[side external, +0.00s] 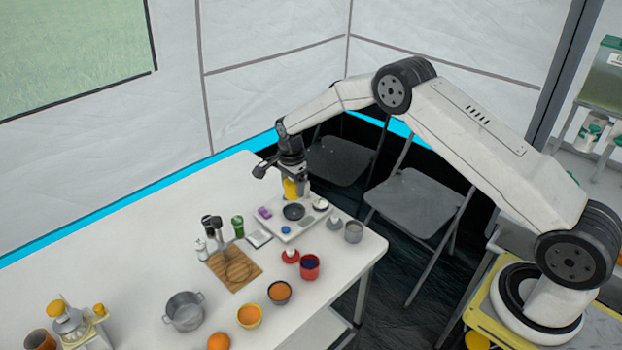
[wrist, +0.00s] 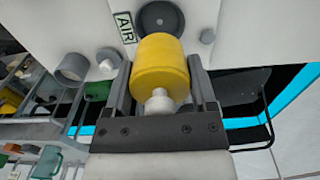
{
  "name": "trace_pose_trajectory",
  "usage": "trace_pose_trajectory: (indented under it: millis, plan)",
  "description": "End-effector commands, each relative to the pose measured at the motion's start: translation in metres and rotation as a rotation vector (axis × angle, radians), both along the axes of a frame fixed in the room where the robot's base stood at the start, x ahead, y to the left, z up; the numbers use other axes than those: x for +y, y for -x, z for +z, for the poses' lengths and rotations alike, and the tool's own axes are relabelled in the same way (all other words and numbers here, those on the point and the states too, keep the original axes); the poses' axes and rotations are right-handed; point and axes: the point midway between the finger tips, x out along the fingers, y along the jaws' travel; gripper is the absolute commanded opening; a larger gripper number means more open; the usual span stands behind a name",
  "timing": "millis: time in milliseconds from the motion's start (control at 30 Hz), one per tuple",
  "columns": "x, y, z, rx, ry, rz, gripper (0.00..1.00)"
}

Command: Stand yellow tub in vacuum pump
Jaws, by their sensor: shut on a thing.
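The yellow tub (side external: 290,188) is between the fingers of my gripper (side external: 292,178), which is shut on it. In the wrist view, the tub (wrist: 160,68) fills the space between both fingers, with a pale knob-like end towards my palm. A flat white unit (side external: 307,227) with a dark round dish (side external: 293,211) stands below and looks like the vacuum pump. In the wrist view the dark dish (wrist: 160,17) shows just beyond the tub, near an AIR label (wrist: 125,27). The tub appears to be above the unit's back edge; its exact clearance is hard to tell.
A purple block (side external: 264,212) and a blue knob (side external: 286,230) are on or by the unit. A grey cup (side external: 353,232), red cup (side external: 310,267) and wooden board (side external: 234,269) stand nearby. A pot (side external: 183,311) and bowls are further forward.

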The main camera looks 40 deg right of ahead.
Motion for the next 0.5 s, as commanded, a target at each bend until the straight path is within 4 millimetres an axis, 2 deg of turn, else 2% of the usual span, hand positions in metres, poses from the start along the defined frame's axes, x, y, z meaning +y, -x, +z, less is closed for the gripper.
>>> trace_pose_trajectory:
  millis: [267,500]
  plan:
    - [0.000,0.000,-0.002,0.000,0.000,0.000,0.40]
    - [0.000,0.000,-0.014,0.001,0.000,0.000,0.40]
